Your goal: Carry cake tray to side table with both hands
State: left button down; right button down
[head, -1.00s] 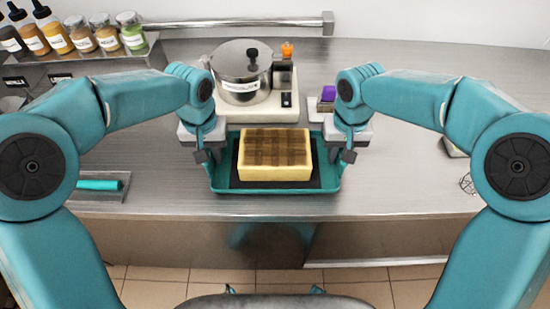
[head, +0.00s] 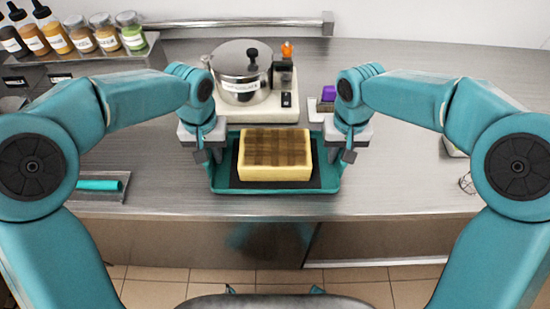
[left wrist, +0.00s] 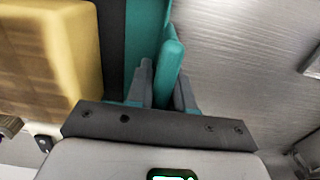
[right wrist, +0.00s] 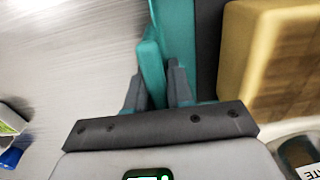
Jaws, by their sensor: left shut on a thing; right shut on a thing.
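The teal cake tray (head: 275,190) with a dark mat is at the front middle of the metal counter in the head view. A yellow block cake (head: 276,172) with a brown checked top sits on it. My left gripper (head: 214,156) is at the tray's left side, and the left wrist view shows its fingers (left wrist: 163,85) shut on the teal rim. My right gripper (head: 339,156) is at the right side, and the right wrist view shows its fingers (right wrist: 157,85) shut on the other rim. I cannot tell whether the tray touches the counter.
A cream machine with a steel pot (head: 242,72) stands right behind the tray. Bottles and jars (head: 80,32) stand on a rack at the back left. A small tray with a teal tool (head: 100,185) lies at left. A wire whisk (head: 467,183) is at right.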

pick_arm(q)
jog(key=shift+r, duration=0.25)
pick_arm(e)
jog(key=shift+r, duration=0.25)
